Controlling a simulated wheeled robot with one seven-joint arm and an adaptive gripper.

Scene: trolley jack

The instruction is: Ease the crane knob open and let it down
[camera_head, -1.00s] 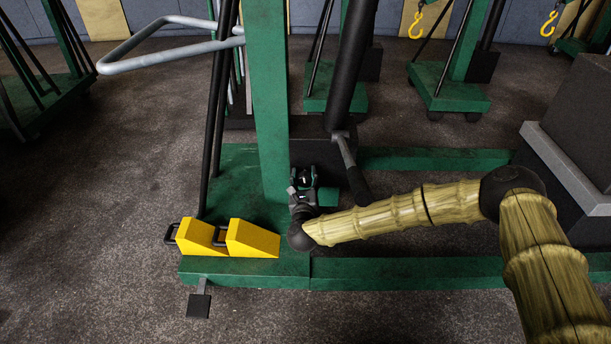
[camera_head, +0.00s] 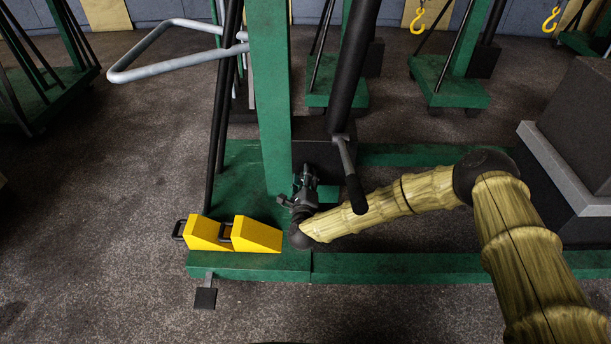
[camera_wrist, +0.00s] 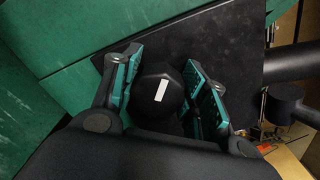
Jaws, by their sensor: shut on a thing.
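The crane knob (camera_wrist: 158,96) is black with a white mark on its face. In the wrist view it sits between the two green-padded fingers of my gripper (camera_wrist: 165,92), which are shut on it. In the head view my gripper (camera_head: 303,187) is at the foot of the green crane mast (camera_head: 268,110), close to the black pump block, and the knob itself is hidden there. The green crane base (camera_head: 250,264) lies under and in front of my gripper.
A dark pump handle (camera_head: 349,172) hangs just right of my gripper. Yellow wedge chocks (camera_head: 255,236) rest on the base to the left. A grey push bar (camera_head: 150,72) sticks out left of the mast. A dark block with a grey ledge (camera_head: 560,165) stands at the right.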

